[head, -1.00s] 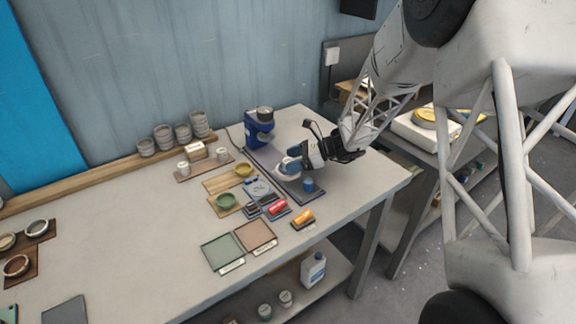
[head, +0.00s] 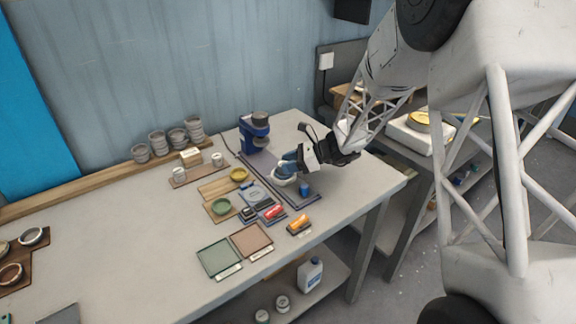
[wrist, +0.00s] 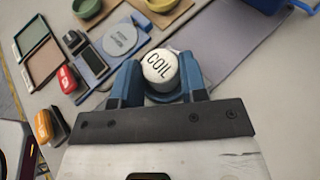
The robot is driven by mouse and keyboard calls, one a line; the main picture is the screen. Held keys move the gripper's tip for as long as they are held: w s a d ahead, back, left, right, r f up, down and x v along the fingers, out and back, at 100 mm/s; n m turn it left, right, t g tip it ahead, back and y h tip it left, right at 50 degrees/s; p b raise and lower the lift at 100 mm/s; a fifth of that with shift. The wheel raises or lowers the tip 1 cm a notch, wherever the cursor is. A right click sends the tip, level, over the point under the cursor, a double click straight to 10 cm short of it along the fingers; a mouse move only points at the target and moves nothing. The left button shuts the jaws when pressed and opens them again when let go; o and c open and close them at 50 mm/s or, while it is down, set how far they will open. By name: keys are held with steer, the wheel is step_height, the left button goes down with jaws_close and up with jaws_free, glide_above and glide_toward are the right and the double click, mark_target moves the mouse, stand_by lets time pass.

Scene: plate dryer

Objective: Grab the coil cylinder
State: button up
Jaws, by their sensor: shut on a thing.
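In the head view my gripper (head: 286,170) is over the grey mat by the blue machine, with a whitish part of the held cylinder showing at the fingers. A round blue rim shows just below the cylinder in the wrist view. Whether the cylinder's bottom touches the mat cannot be told.
A small blue cylinder (head: 305,189) stands close to my gripper on the dark mat. The blue machine (head: 254,133) stands behind. Red (head: 272,212) and orange (head: 298,224) blocks, a green bowl (head: 221,206) and a yellow bowl (head: 238,174) lie left and in front.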

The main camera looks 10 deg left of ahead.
step_height(320, 180, up, 3)
steer(key=shift+f, duration=0.1)
steer(key=shift+s+d, duration=0.1)
steer(key=shift+s, duration=0.25)
steer(key=s+d+r, duration=0.1)
steer(key=s+d, duration=0.2)
steer(key=s, duration=0.4)
steer(key=s+d, duration=0.3)
steer(key=s, duration=0.4)
steer(key=shift+r, duration=0.35)
